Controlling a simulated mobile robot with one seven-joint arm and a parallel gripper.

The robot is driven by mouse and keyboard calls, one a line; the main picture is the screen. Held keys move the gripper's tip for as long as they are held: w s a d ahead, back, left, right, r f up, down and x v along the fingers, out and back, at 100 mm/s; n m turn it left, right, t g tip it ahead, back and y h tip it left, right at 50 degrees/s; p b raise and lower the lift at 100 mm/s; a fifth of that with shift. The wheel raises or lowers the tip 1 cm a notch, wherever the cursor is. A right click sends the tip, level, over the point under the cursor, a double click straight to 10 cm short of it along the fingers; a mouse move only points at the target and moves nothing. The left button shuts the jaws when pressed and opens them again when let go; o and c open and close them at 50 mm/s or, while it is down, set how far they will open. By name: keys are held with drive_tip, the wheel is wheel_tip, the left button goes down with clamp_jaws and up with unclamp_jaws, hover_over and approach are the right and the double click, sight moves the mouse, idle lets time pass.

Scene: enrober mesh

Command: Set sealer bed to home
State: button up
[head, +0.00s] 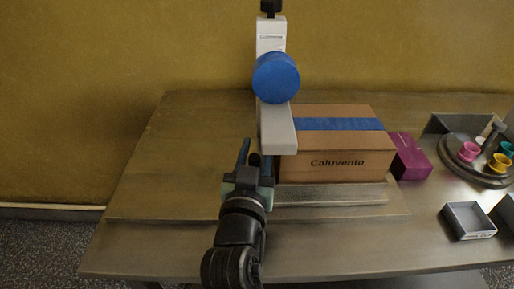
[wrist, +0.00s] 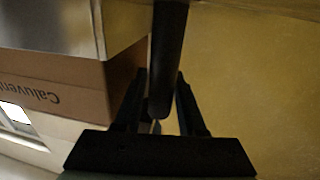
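The sealer shows in the head view as a pale upright column (head: 271,35) with a blue tape reel (head: 276,78) and a pale arm reaching forward. Beneath it, a brown Caluvento carton (head: 335,165) with blue tape on top rests on the grey metal sealer bed (head: 330,194). My gripper (head: 255,154) is at the left front corner of the carton. In the wrist view, a dark rod or handle (wrist: 167,50) lies between my gripper's fingers (wrist: 160,90). A small gap shows near the right finger; whether the fingertips press on the rod is unclear.
A magenta box (head: 409,157) stands right of the carton. Further right are a round stand with coloured cups (head: 468,151) and an open grey tray (head: 468,221). The table's left side (head: 185,150) is clear.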

clamp_jaws()
idle(1.4)
